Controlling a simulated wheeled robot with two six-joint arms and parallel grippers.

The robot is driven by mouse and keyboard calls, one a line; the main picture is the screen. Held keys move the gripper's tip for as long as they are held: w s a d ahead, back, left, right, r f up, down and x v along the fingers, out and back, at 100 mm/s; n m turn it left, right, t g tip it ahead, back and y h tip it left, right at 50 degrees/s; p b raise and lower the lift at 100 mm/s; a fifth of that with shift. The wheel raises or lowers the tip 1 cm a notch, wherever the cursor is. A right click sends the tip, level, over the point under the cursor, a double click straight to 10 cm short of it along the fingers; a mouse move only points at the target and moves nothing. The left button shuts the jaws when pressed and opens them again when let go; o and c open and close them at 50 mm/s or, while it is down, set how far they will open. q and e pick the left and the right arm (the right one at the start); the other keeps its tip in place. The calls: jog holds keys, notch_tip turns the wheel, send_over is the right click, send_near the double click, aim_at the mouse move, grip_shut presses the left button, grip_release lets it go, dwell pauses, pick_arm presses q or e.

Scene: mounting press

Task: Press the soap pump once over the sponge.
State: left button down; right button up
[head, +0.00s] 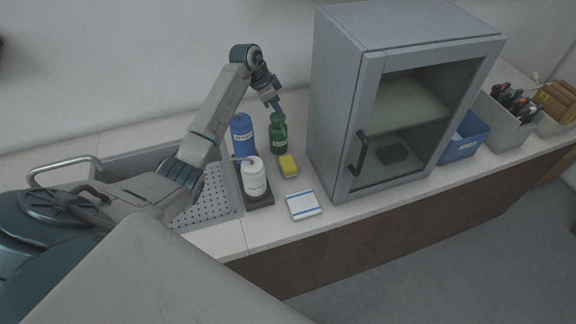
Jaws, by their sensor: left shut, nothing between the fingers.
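My left gripper (275,103) is shut and empty, pointing down just above a green bottle (278,136). I cannot tell whether it touches the bottle's top. A white bottle (255,179) with a pale pump spout pointing left stands on a small dark tray (262,201) beside the sink. The bottle labels are too small to read surely, so I cannot tell which bottle is the soap. A yellow sponge (288,165) with a darker green underside lies on the counter in front of the green bottle, right of the white one. My right gripper is not in view.
A blue bottle (242,136) stands left of the green one. A white, blue-striped cloth (303,205) lies near the counter edge. A grey glass-door cabinet (340,110) stands close on the right, with a blue bin (463,148) beyond. The sink (232,190) is left.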

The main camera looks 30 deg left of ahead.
pick_arm(q)
jog(key=shift+r, duration=0.1)
notch_tip(320, 180, up, 4)
jog(key=p, duration=0.4)
jog(key=shift+r+p, duration=0.6)
jog(key=shift+r, duration=0.3)
